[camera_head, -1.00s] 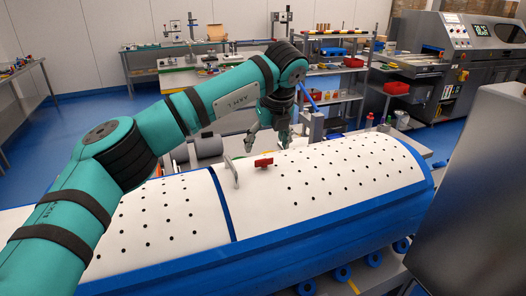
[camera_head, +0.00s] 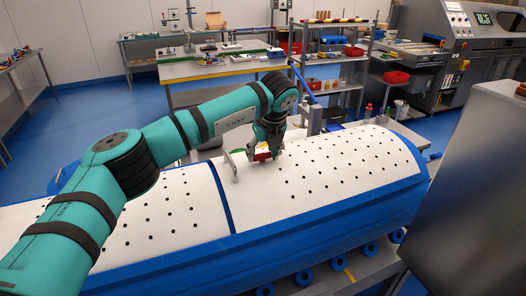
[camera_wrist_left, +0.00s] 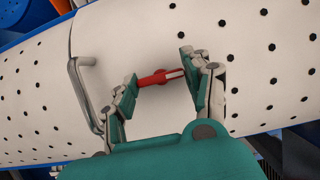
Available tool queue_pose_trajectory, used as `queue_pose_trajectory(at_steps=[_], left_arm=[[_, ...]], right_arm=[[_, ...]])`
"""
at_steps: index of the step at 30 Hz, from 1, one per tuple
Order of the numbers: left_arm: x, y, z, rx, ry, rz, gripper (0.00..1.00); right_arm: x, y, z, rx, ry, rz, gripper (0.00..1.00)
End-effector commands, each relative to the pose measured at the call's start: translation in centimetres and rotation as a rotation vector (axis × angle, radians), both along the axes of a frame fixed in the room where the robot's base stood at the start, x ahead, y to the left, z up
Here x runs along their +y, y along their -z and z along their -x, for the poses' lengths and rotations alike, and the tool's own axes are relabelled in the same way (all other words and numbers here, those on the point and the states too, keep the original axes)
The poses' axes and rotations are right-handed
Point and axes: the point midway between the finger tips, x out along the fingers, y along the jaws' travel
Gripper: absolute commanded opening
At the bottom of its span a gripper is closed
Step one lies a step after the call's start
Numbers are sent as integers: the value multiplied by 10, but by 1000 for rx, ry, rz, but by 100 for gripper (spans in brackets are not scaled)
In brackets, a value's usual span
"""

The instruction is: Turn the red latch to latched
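The red latch (camera_head: 262,155) sits on top of the white perforated tub cover, just right of the cover's seam. In the left wrist view the red latch (camera_wrist_left: 160,77) lies roughly crosswise between my fingers. My left gripper (camera_head: 268,153) is down at the latch. In the left wrist view my left gripper (camera_wrist_left: 157,70) is open, with one finger at each end of the latch. The left finger is very close to the latch's end; I cannot tell whether it touches. My right gripper is not in view.
A grey handle (camera_head: 230,165) stands up from the cover just left of the latch; it also shows in the left wrist view (camera_wrist_left: 82,90). The tub has a blue body (camera_head: 310,240). A blue lever (camera_head: 300,80) rises behind the gripper. Shelves and tables stand farther back.

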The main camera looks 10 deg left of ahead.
Motion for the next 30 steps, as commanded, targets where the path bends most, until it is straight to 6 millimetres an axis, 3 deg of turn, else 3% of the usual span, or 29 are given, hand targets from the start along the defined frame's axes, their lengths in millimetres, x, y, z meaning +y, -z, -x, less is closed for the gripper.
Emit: queue_pose_trajectory(at_steps=[1,6,17,30], left_arm=[[0,0,0,-1,0,1,39],[0,0,0,-1,0,1,18],[1,3,0,-1,62,1,18],[2,4,0,-3,412,1,18]], right_arm=[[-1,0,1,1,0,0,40],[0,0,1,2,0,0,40],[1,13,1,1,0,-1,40],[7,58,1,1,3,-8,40]])
